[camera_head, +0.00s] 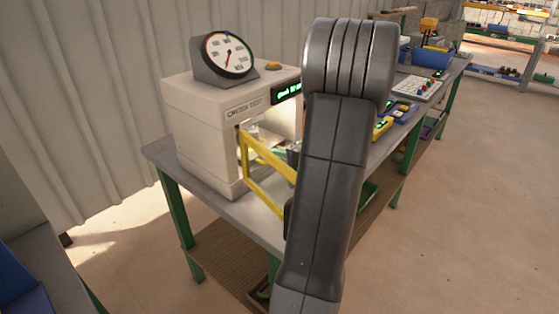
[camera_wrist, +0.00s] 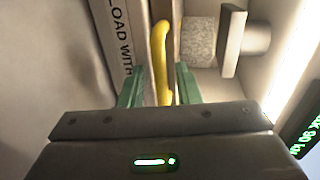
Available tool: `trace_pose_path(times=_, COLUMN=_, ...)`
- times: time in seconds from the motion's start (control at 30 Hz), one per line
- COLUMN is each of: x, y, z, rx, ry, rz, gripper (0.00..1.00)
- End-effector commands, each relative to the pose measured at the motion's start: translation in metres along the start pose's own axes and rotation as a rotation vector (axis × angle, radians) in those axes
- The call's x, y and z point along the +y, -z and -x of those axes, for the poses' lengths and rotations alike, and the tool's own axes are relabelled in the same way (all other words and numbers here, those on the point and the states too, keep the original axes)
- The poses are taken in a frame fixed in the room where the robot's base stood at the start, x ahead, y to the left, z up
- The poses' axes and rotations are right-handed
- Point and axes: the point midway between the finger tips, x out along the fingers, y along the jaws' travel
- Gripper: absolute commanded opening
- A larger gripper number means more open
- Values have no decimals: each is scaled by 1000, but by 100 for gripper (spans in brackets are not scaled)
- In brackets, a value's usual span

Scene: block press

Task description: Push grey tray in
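The pale press (camera_head: 205,125) stands on the near end of the bench, with a yellow frame (camera_head: 262,165) projecting from its open front. In the wrist view, a yellow bar (camera_wrist: 160,50) runs between the green fingers of my gripper (camera_wrist: 160,72), which are apart with a gap beside the bar. Beyond is a grey speckled block (camera_wrist: 199,42) near a grey plate on a round ram (camera_wrist: 257,38). I cannot clearly make out the grey tray; a narrow greyish strip (camera_wrist: 177,30) lies between bar and block. My arm hides most of my gripper in the head view.
A dial gauge (camera_head: 224,54) and an orange button (camera_head: 273,65) top the press. A lit green display (camera_head: 288,91) is on its front. The bench (camera_head: 228,208) continues to the back right with a blue bin (camera_head: 432,57) and other items. Floor at right is clear.

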Motion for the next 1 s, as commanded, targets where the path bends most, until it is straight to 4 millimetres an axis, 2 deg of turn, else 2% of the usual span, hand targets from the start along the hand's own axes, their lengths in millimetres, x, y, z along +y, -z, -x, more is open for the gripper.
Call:
trace_pose_path(times=0.27, x=0, y=0, z=0, rx=0, ry=1, rz=1, gripper=33)
trace_pose_path(times=0.43, x=0, y=1, z=12, rx=3, ry=2, rz=2, gripper=33)
trace_pose_path(times=0.57, x=0, y=1, z=34, rx=4, ry=2, rz=2, gripper=33)
trace_pose_path(times=0.8, x=0, y=1, z=86, rx=5, ry=1, rz=1, gripper=33)
trace_pose_path(times=1.0, x=0, y=1, z=120, rx=3, ry=1, rz=1, gripper=33)
